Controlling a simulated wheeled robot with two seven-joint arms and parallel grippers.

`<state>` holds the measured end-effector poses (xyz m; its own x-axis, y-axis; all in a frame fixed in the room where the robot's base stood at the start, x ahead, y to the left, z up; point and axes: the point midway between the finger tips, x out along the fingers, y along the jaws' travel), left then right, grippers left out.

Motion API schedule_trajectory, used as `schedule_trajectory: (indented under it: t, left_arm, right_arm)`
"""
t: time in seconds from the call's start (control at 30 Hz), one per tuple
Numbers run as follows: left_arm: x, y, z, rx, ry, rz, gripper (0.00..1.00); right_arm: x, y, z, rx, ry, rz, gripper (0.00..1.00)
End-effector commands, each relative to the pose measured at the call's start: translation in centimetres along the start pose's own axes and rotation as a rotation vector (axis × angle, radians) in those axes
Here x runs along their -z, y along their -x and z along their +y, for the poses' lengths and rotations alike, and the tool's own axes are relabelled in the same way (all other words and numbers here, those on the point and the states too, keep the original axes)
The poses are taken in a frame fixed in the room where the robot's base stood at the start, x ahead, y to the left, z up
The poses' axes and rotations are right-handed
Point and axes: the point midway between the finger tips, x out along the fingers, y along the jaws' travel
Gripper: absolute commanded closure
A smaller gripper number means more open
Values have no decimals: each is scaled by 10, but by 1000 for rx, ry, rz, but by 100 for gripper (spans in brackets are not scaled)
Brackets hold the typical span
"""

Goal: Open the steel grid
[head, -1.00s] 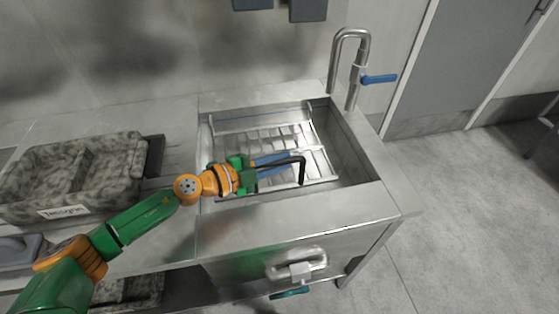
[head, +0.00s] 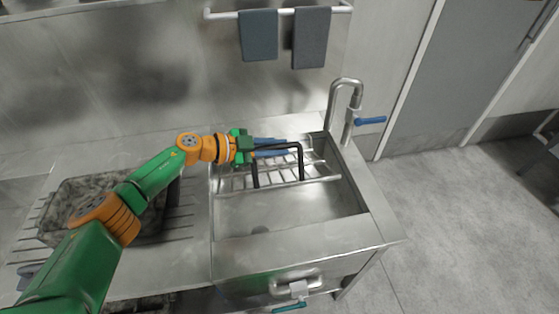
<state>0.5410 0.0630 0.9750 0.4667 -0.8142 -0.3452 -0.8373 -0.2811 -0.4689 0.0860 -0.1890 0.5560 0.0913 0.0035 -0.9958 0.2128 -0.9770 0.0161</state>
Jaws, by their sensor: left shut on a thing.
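The steel grid (head: 235,183) is a frame of thin bars in the back part of the sink basin (head: 292,211). It looks tilted up, with its front bar raised above the basin floor. A black U-shaped handle (head: 302,170) stands on the grid. My left gripper (head: 284,147), with blue fingers, reaches in from the left and is shut on the top bar of the handle. The fingers and the handle hide part of the grid. My right gripper is not in view.
A tap (head: 334,105) with a blue lever stands at the sink's back right corner. A mottled grey tray (head: 75,190) lies on the drainboard at left. Two grey cloths (head: 311,38) hang on a rail above. The front of the basin is clear.

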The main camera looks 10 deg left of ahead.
Motion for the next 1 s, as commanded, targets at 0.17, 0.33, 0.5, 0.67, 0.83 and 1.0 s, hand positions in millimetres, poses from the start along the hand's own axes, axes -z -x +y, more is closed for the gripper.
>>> schedule_trajectory:
  t: [0.17,0.33,0.5,0.67,0.83,1.0]
  left_arm:
    - [7,2,-22,7,3,4,100]
    - [10,4,-33,6,3,4,100]
    - [12,5,-37,6,3,3,100]
    - [12,5,-38,5,2,3,100]
    - [12,5,-38,6,2,3,100]
    - [12,5,-37,6,2,3,100]
  right_arm:
    - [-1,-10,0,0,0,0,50]
    - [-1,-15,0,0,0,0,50]
    - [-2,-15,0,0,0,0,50]
    - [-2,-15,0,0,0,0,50]
    - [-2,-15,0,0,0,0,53]
    - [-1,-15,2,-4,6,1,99]
